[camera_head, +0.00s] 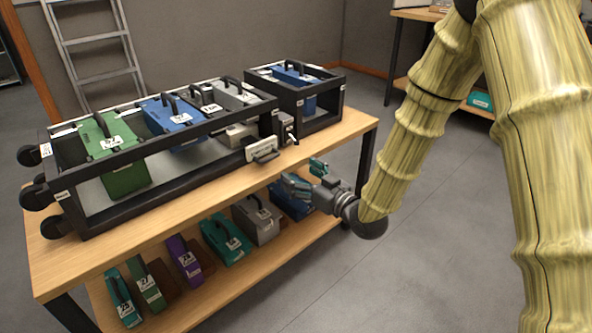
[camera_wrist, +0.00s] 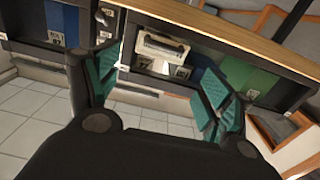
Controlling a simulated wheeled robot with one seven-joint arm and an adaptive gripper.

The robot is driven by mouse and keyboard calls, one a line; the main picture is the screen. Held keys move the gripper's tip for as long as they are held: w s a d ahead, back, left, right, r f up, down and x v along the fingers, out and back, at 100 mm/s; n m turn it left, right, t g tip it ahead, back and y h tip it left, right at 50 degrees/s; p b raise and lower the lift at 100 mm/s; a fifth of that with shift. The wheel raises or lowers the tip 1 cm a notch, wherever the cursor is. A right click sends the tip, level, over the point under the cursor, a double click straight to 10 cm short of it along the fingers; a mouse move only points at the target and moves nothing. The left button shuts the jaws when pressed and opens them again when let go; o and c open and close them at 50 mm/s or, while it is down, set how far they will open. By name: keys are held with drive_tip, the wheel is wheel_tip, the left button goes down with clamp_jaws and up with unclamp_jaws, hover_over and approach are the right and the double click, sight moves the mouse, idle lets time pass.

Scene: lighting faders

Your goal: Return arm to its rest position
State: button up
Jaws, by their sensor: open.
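My arm (camera_head: 418,125) comes down from the upper right in the head view, with a bark-like yellow-green surface. My gripper (camera_head: 308,182) is at its end, in front of the table's front edge and above the lower shelf. Its jaws with teal pads are spread apart and nothing is between them. In the wrist view the open gripper (camera_wrist: 160,95) shows its two fingers left and right. Beyond them is a white handled plate (camera_wrist: 163,47), which also shows on the rack's front in the head view (camera_head: 262,152).
A wooden table (camera_head: 215,205) carries a large black rack (camera_head: 165,192) with green, blue and grey modules, and a smaller rack (camera_head: 335,88). The lower shelf (camera_head: 262,262) holds several handled modules. A ladder (camera_head: 92,42) leans behind. The floor (camera_head: 440,240) at right is clear.

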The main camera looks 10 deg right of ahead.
drive_tip(key=s+d+f+m+g+h, duration=0.2)
drive_tip(key=s+f, duration=0.3)
drive_tip(key=f, duration=0.5)
drive_tip(key=s+d+f+m+g+h, duration=0.1)
drive_tip(key=s+d+f+g+h, duration=0.15)
drive_tip(key=s+f, duration=0.5)
drive_tip(key=s+d+f+m+g+h, duration=0.2)
drive_tip(key=s+f, duration=0.2)
drive_tip(key=f, duration=0.7)
drive_tip(key=s+d+f+m+g+h, duration=0.1)
drive_tip(key=s+d+f+g, duration=0.2)
drive_tip(key=s, duration=0.6)
drive_tip(key=s+d+f+m+g+h, duration=0.1)
drive_tip(key=s+d+f+g+h, duration=0.1)
drive_tip(key=s+f, duration=0.5)
drive_tip(key=s+d+f+g+h, duration=0.1)
drive_tip(key=s+d+f+g, duration=0.15)
drive_tip(key=s, duration=0.75)
wheel_tip(320, 180, up, 30)
drive_tip(key=s+p, duration=0.1)
drive_tip(key=p, duration=2.8)
drive_tip(key=shift+s+m+g+p, duration=0.15)
drive_tip(key=shift+m+g+p, duration=0.15)
drive_tip(key=shift+g, duration=0.1)
